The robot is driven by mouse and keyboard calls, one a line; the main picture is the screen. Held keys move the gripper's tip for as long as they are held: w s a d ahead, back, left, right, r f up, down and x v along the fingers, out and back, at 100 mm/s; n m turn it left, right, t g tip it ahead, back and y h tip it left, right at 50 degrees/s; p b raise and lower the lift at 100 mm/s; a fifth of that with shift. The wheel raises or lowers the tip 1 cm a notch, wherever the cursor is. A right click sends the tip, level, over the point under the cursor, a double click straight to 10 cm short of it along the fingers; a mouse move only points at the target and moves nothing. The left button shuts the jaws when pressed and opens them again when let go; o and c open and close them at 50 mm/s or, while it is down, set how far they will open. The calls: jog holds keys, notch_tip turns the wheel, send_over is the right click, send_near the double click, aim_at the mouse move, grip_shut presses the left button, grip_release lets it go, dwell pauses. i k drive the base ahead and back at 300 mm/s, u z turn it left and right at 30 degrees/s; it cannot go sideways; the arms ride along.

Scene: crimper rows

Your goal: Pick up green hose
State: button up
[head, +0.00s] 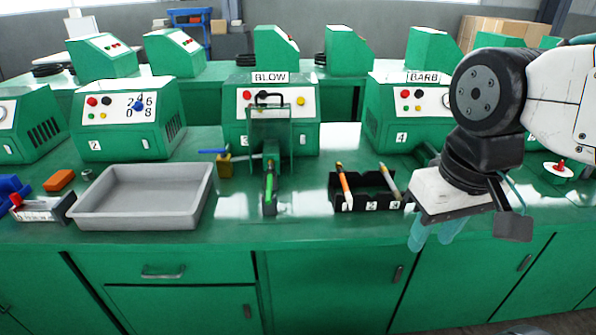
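A bright green hose (269,186) shows in the head view on the bench, in front of the machine labelled BLOW. It sits in or on a narrow dark holder (270,208), below a clear green-framed guard; its far end is hard to make out. My gripper (434,236) is at the right, pointing down near the bench's front edge, well to the right of the hose. Its two pale teal fingers look apart with nothing between them.
A grey tray (145,222) is left of the hose. The BLOW machine (277,125) and the BARB machine (400,130) stand behind. Bare bench top lies between holder and rack.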

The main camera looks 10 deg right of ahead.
aim_at(270, 173)
jog(key=u, duration=0.05)
jog(key=i, duration=0.85)
jog(key=u, duration=0.35)
